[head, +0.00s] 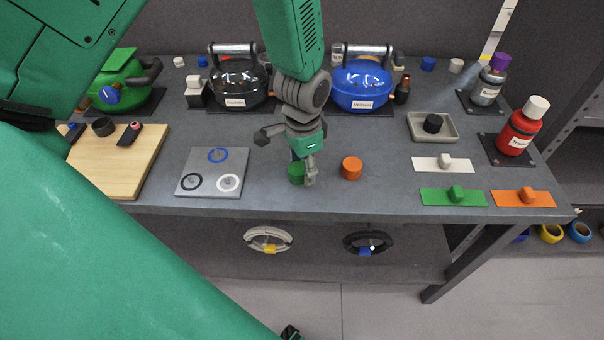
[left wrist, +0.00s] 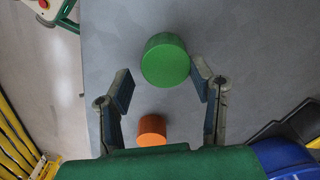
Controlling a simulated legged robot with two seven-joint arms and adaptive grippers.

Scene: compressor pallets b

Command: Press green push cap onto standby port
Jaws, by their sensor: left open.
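The green push cap (head: 296,173) stands on the grey bench near its front edge. It also shows in the left wrist view (left wrist: 165,60), upright on the bench. My left gripper (head: 301,168) is over the cap, fingers pointing down and partly hiding it. In the left wrist view my left gripper (left wrist: 161,86) is open, its fingertips apart with the green cap just beyond and between them. Nothing is held. I cannot tell which thing is the standby port; no label for it is readable. My right gripper does not show.
An orange cap (head: 352,168) stands right of the green one. A grey plate with rings (head: 208,174) and a wooden board (head: 118,165) lie left. Black (head: 238,84) and blue (head: 362,84) pots stand behind. Green (head: 453,197) and orange (head: 523,199) plates lie at right.

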